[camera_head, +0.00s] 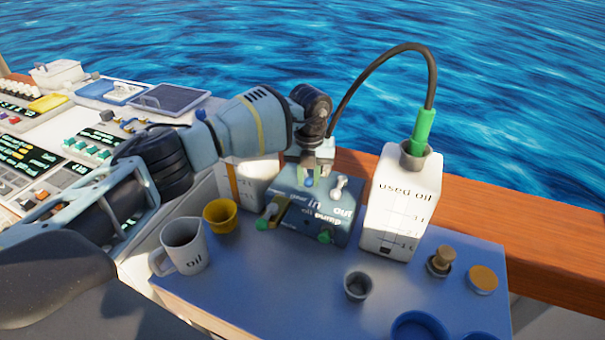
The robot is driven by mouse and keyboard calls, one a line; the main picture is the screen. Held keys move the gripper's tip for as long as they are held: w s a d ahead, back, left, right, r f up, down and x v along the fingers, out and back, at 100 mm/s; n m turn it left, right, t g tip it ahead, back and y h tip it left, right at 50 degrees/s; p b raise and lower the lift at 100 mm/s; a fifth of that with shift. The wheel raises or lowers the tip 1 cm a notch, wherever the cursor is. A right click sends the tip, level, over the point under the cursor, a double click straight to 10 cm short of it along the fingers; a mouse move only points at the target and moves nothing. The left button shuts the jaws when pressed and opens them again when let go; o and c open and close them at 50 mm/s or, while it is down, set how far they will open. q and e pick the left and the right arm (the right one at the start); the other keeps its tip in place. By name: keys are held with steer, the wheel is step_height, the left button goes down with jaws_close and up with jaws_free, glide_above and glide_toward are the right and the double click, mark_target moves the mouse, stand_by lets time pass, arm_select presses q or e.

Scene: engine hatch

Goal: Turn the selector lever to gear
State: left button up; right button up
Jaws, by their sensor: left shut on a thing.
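The dark teal oil pump box (312,215) stands on the blue tabletop, with lettering on its faces. My left gripper (318,174) points down onto the top of this box. Its jaws are shut on a small part there, which looks like the selector lever; the fingers mostly hide it, so its direction cannot be told. A small pale knobbed lever (339,187) stands just right of the fingers, apart from them. My right gripper is not in view.
A white canister (397,205) with a green nozzle and black hose stands right of the box. A grey oil mug (182,247), a yellow cup (221,216) and a small grey cup (358,286) stand around it. The blue tabletop (275,280) is clear in front.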

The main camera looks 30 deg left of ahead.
arm_select(q)
steer(key=shift+w+d+r+n, duration=0.1)
steer(key=shift+w+d+n, duration=0.1)
steer(key=shift+n, duration=0.3)
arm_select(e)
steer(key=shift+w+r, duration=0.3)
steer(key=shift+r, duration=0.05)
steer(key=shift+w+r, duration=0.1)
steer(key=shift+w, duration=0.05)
arm_select(q)
steer(key=o, duration=1)
steer(key=shift+r, duration=3.85)
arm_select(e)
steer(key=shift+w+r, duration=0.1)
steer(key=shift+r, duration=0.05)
